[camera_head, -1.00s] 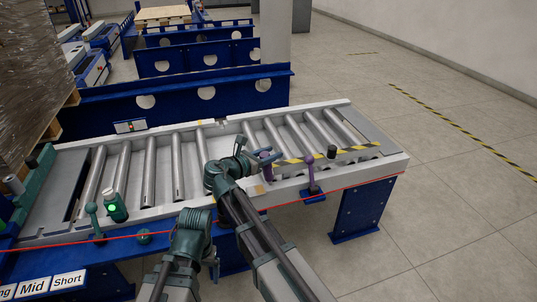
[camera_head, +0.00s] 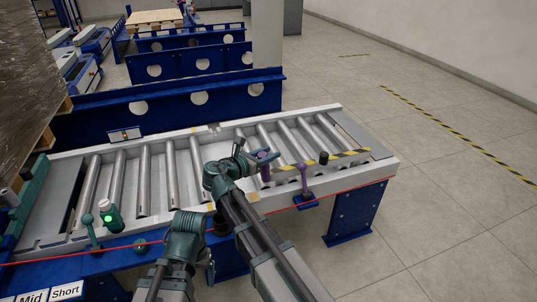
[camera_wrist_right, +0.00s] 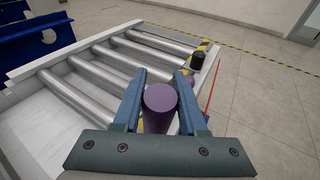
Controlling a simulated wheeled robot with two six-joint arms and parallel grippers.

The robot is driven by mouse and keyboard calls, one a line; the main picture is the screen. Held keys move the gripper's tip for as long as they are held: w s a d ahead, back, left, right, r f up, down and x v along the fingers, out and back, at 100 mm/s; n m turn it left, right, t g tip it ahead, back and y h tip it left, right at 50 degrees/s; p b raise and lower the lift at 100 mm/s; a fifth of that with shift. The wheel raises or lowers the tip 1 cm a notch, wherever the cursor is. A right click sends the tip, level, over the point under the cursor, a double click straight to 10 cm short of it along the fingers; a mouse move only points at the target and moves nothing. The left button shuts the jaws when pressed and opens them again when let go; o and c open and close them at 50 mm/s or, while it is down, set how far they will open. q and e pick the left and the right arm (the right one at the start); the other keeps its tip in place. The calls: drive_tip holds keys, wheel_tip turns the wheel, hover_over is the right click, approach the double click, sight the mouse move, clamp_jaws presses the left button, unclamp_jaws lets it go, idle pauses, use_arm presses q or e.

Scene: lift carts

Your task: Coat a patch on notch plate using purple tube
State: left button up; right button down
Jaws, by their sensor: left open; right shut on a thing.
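My right gripper (camera_head: 264,160) is shut on a purple tube (camera_head: 265,174) above the right half of the roller conveyor. In the right wrist view the tube's round purple end (camera_wrist_right: 160,98) stands between the two blue fingers of the right gripper (camera_wrist_right: 158,88). My left gripper (camera_head: 210,266) is open low in front of the conveyor, near its front edge, and partly hidden by its own arm. I cannot tell for sure which part is the notch plate. No coated patch can be made out.
A purple-knobbed lever (camera_head: 304,180) and a black cylinder (camera_head: 323,158) stand right of the tube, by a yellow-black striped strip (camera_head: 350,154). Blue panels (camera_head: 175,102) stand behind. The floor at right is clear.

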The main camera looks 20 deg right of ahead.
drive_tip(key=shift+r+p, duration=1.8)
drive_tip(key=shift+r, duration=0.4)
